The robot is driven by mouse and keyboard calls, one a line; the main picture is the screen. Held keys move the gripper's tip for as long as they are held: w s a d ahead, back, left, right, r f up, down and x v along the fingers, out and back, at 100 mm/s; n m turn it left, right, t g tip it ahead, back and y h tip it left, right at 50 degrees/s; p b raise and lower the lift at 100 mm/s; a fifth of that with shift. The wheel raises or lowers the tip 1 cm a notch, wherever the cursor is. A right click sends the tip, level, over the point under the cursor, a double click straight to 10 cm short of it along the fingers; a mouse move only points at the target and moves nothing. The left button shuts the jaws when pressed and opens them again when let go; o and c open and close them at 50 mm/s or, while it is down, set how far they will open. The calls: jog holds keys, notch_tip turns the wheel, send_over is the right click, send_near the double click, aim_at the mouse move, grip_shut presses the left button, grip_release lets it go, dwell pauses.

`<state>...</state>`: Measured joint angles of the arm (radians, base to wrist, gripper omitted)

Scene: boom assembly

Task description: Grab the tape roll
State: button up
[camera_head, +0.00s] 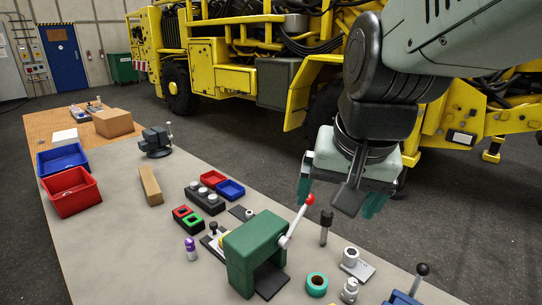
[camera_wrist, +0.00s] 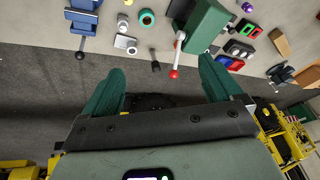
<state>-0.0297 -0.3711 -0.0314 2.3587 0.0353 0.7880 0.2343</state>
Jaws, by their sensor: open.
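In the wrist view the tape roll (camera_wrist: 147,17) is near the top, above the space between my fingers. My gripper (camera_head: 338,198) is open and empty, high above the table's right edge and apart from the roll. In the wrist view my gripper (camera_wrist: 162,72) shows its two dark green fingers spread wide, with the floor between them.
A green press (camera_head: 254,252) with a red-knobbed lever (camera_head: 298,220) stands just left of the roll. A black-handled tool (camera_head: 326,224) stands upright behind it. Metal fittings (camera_head: 351,262) lie to its right, and a blue vise (camera_head: 403,297) is farther right. A yellow vehicle (camera_head: 225,70) stands beyond the table.

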jog(key=w+f+m+g, duration=0.2)
jog(key=w+f+m, duration=0.2)
jog(key=w+f, duration=0.45)
jog(key=m+g, duration=0.2)
jog(key=m, duration=0.4)
send_over(317, 280)
jog(key=f, duration=2.7)
jog(key=shift+s, duration=0.2)
jog(key=shift+w+f, duration=0.15)
jog(key=shift+f, duration=2.75)
jog(key=c, duration=1.1)
